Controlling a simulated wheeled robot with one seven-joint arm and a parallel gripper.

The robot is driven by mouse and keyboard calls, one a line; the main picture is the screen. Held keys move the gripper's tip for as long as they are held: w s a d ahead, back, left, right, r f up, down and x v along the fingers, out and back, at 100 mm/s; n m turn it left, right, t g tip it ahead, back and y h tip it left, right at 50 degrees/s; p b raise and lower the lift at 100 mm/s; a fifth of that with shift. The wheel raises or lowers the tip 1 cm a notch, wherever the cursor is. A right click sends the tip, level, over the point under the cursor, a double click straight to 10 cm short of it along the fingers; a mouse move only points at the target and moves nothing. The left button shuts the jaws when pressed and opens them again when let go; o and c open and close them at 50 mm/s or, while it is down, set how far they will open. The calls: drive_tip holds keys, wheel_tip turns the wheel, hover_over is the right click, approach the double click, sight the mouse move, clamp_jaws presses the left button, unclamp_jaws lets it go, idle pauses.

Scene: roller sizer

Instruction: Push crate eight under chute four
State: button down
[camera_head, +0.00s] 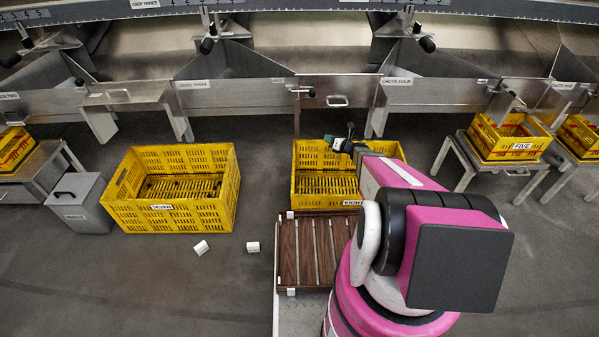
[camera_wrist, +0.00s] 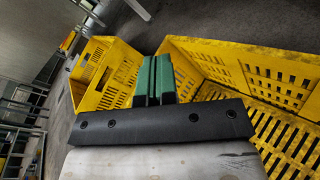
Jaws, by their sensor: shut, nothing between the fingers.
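Crate eight (camera_head: 308,203) is a yellow slatted crate on the floor, its label on the near side partly covered by my arm. Chute four (camera_head: 420,97) is a grey metal chute with its label, behind and to the right of the crate. My gripper (camera_head: 331,141) has green fingers, shut and empty, over the far part of crate eight; contact cannot be told. In the wrist view the shut green fingers (camera_wrist: 153,78) show in front of a large yellow crate (camera_wrist: 258,72), apparently crate eight. My arm hides the crate's right side.
Crate five (camera_head: 490,150) sits on a metal stand at right. A slatted wooden deck (camera_head: 302,250) lies just nearer than crate eight. Floor is bare between the crates.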

drive_tip(key=s+a+f+n+g+y, duration=0.1)
drive_tip(key=s+f+n+g+y, duration=0.5)
drive_tip(key=s+f+n+g, duration=0.7)
drive_tip(key=w+a+r+n+t, duration=0.1)
drive_tip(key=w+a+n, duration=0.1)
drive_tip(key=a, duration=1.2)
drive_tip(key=shift+w, duration=0.5)
drive_tip(key=shift+r, duration=0.1)
drive_tip(key=shift+a, duration=1)
